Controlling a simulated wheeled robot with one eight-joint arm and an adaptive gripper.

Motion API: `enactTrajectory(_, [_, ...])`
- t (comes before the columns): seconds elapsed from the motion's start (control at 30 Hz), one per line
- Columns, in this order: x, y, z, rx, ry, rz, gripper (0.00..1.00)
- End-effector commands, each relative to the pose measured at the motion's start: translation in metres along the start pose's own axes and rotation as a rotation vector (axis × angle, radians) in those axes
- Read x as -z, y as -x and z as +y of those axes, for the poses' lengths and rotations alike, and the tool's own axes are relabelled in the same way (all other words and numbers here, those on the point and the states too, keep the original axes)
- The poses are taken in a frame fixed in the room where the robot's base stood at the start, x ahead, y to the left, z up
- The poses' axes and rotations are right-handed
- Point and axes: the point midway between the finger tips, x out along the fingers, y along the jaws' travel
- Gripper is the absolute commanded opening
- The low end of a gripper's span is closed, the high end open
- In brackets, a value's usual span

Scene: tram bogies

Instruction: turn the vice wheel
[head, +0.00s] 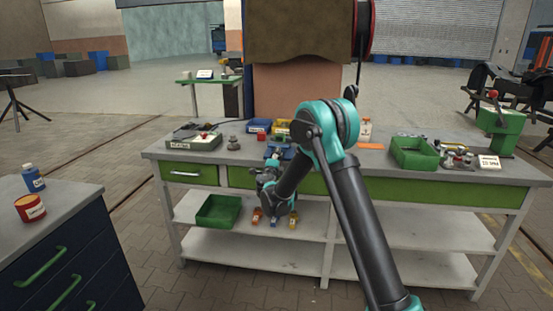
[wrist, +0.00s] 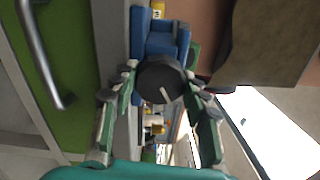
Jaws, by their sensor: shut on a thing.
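The vice (wrist: 160,42) is blue. Its dark round wheel (wrist: 162,80) faces the wrist camera and has a white line mark pointing towards the lower right. My gripper (wrist: 161,88) has its green and grey fingers on either side of the wheel, shut on its rim. In the head view the blue vice (head: 281,151) sits at the front edge of the workbench (head: 350,168), partly hidden by my arm. My gripper (head: 267,177) is in front of that edge there, and the wheel cannot be made out.
A green bin (head: 413,153) and a white sign (head: 489,162) stand on the bench's right part. A labelled box (head: 194,142) is on its left part. Another green bin (head: 218,211) and several small coloured items are on the shelf below. A dark drawer cabinet (head: 70,250) stands front left.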

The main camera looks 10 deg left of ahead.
Motion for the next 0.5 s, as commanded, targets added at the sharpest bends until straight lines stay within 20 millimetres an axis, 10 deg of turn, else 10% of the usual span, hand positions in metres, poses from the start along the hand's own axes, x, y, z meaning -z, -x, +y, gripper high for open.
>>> enactTrajectory(0.27, [0.0, 0.0004, 0.0005, 0.0, -0.001, 0.0, 0.16])
enactTrajectory(0.3, [0.0, 0.0004, 0.0005, 0.0, -0.001, 0.0, 0.5])
enactTrajectory(0.5, [0.0, 0.0001, 0.0002, 0.0, -0.001, 0.0, 0.66])
